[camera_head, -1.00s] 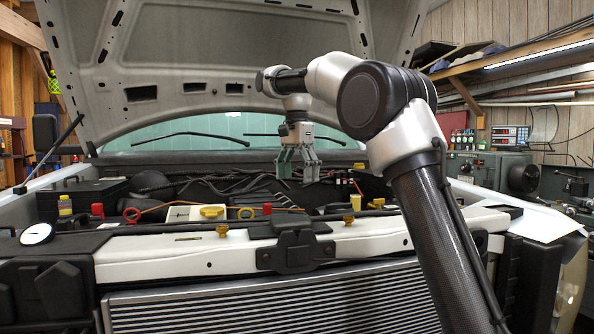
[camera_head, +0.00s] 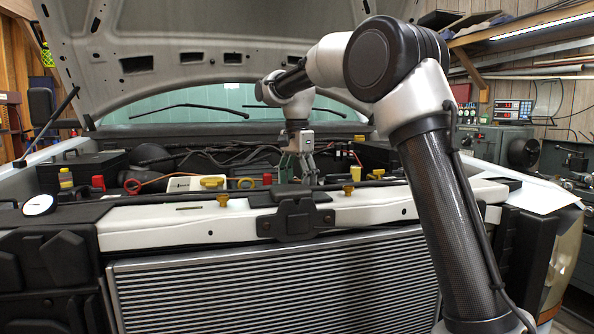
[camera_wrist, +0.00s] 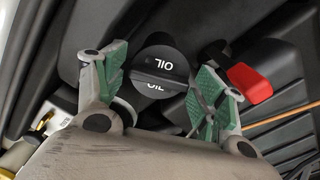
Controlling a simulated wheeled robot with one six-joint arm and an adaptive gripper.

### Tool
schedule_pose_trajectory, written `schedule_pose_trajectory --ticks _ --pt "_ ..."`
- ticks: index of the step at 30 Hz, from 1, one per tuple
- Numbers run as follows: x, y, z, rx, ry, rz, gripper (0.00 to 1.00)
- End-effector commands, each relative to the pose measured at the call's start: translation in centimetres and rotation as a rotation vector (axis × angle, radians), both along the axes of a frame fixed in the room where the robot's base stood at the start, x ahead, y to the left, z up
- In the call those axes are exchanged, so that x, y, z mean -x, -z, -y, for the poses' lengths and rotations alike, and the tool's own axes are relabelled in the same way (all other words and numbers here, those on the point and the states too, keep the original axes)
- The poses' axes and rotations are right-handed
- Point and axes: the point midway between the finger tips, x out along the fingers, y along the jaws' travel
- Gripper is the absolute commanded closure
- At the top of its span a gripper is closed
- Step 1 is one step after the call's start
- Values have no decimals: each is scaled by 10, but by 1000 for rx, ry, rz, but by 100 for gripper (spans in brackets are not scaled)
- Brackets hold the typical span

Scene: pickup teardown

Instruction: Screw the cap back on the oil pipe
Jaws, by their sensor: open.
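A round black cap (camera_wrist: 160,62) marked "OIL" in white shows in the wrist view, with a raised bar across its face. It lies between the two green-padded fingers of my gripper (camera_wrist: 158,92). The fingers are spread to either side of it, and I see no clear contact. In the head view my gripper (camera_head: 297,178) points down into the engine bay, behind the front crossmember. The cap cannot be made out there. The oil pipe is not clearly visible in either view, and I cannot tell whether the cap sits on it.
A red part (camera_wrist: 248,83) lies close to the right finger in the wrist view. Hoses and a black box (camera_head: 85,197) fill the bay around my gripper. The white crossmember (camera_head: 160,226) runs in front, and the raised hood (camera_head: 190,65) hangs above.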

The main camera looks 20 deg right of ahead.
Motion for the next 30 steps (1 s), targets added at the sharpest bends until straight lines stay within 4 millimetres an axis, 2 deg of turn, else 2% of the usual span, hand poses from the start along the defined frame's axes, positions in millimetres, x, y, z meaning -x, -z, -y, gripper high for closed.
schedule_pose_trajectory --ticks 8,14,15,16,17,21,26,30 --pt "0 3 0 1 0 -1 30" --pt "0 2 0 1 0 -1 64" --pt "0 2 0 0 0 0 66" --pt "0 2 0 0 0 0 66" --pt "0 2 0 0 0 0 47" --pt "0 2 0 0 0 0 72" --pt "0 2 0 0 75 0 74" --pt "0 3 0 0 325 0 74"
